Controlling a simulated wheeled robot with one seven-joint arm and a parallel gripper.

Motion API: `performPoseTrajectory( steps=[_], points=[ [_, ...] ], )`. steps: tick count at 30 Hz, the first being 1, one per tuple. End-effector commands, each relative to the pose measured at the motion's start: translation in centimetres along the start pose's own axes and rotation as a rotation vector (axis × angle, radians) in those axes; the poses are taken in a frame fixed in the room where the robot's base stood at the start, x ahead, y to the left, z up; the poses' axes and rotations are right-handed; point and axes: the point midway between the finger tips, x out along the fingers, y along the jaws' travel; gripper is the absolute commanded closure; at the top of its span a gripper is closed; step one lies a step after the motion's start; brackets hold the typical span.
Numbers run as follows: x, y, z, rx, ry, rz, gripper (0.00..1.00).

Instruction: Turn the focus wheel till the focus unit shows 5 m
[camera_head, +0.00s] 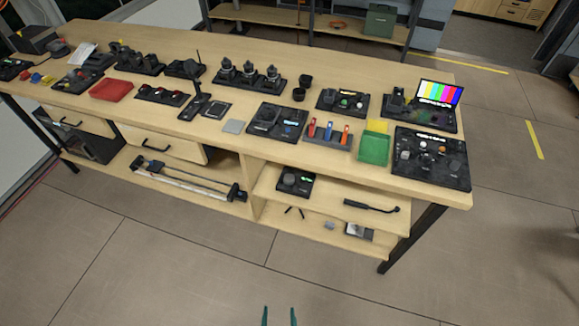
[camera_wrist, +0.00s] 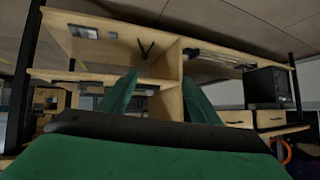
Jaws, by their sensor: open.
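My gripper (camera_head: 279,316) is at the bottom edge of the head view, open and empty, in front of the bench and apart from it. In the wrist view its two green fingers (camera_wrist: 160,98) stand wide apart with nothing between them. A black unit with a large round dial and a small lit display (camera_head: 277,121) lies on the bench top. Another black unit with a round knob and a lit display (camera_head: 295,183) lies on the shelf below. I cannot tell which is the focus unit; both readings are too small to read.
The wooden bench (camera_head: 225,140) is crowded with panels, a red tray (camera_head: 111,89), a green bin (camera_head: 374,148) and a colour-bar screen (camera_head: 439,94). Its open shelves hold a long rail (camera_head: 185,180) and a black handle (camera_head: 371,205). The floor in front is clear.

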Motion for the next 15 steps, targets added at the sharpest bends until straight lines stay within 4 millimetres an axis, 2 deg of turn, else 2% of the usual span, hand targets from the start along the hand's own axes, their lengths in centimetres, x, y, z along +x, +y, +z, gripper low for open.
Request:
performPoseTrajectory(
  steps=[1,5,9,15],
  points=[
    [-2.2,0.2,-0.8,-0.005,0.025,-0.008,0.43],
    [-7.2,0.1,-3.9,-0.031,0.113,-0.029,0.43],
    [-12.5,0.2,-8.0,-0.061,0.215,-0.028,0.43],
    [-18.3,0.5,-13.3,-0.099,0.335,0.002,0.43]
  ],
)
